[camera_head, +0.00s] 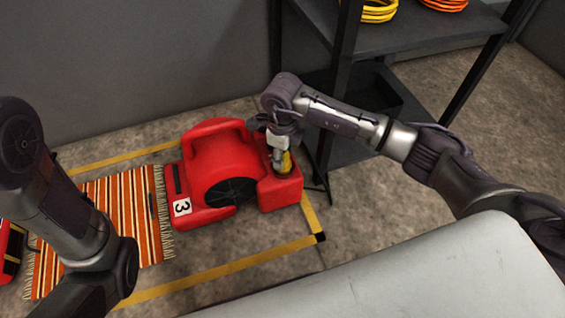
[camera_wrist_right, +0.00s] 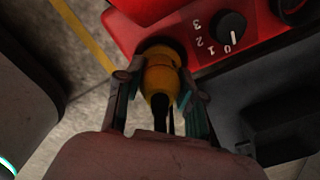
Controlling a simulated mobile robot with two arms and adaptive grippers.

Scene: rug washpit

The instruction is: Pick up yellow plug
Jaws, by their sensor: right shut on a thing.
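The yellow plug (camera_head: 285,163) is at the right end of the red blower (camera_head: 225,160), which carries a label with the number 3. In the right wrist view the yellow plug (camera_wrist_right: 161,75) is between the fingers of my right gripper (camera_wrist_right: 160,92), which is shut on it. The plug's front end meets a dark round opening in the red housing (camera_wrist_right: 150,20); how deep it sits is hidden. My right gripper (camera_head: 279,150) comes down from above in the head view. My left arm shows at the left, but its fingers are not visible.
A dial (camera_wrist_right: 231,27) with numbers is beside the plug. An orange striped rug (camera_head: 122,215) lies left of the blower. Yellow floor tape (camera_head: 225,268) runs in front. A dark shelf (camera_head: 420,35) with coiled yellow (camera_head: 379,11) and orange hoses stands behind my right arm.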

